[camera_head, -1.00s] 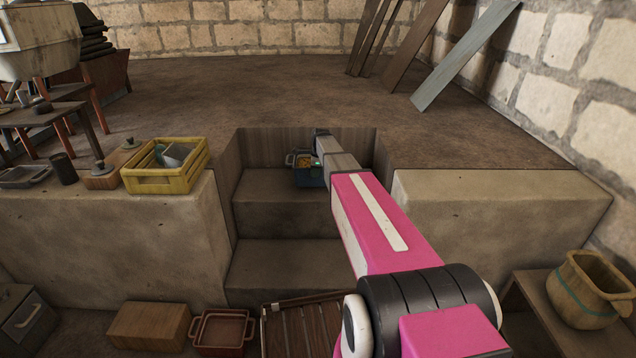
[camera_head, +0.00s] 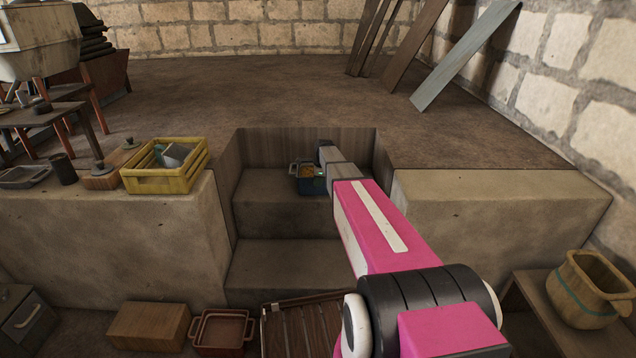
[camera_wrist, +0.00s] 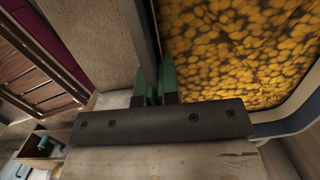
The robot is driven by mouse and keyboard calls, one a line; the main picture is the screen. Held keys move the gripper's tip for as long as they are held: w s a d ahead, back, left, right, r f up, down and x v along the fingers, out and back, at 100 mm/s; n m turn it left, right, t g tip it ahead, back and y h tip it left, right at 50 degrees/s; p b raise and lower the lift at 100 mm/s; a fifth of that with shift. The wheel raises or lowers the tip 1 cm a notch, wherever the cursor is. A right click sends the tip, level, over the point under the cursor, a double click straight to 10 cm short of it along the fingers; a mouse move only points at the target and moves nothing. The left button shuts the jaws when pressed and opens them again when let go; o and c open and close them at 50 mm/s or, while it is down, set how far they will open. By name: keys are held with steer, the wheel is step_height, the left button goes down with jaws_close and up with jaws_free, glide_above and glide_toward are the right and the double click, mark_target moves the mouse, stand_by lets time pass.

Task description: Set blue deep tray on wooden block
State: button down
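The blue deep tray (camera_head: 312,187), full of yellow pieces, is in the stair recess, near the upper step. In the wrist view its yellow contents (camera_wrist: 240,50) fill the upper right. My gripper (camera_wrist: 154,82) has its green fingers close together on either side of the tray's wall, pinching it. In the head view my gripper (camera_head: 322,174) is partly hidden by my arm, at the tray's right side. I cannot tell whether the tray touches the step. The wooden block (camera_head: 148,326) lies on the floor at lower left, its top bare.
A reddish tray (camera_head: 222,332) stands right of the block, then a slatted wooden rack (camera_head: 300,330). A yellow crate (camera_head: 165,180) and a lidded box stand on the left ledge. The right ledge (camera_head: 490,190) is clear. A pot (camera_head: 588,290) stands at lower right.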

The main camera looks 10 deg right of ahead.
steer(key=c, duration=1.4)
jaws_free()
steer(key=shift+o, duration=0.2)
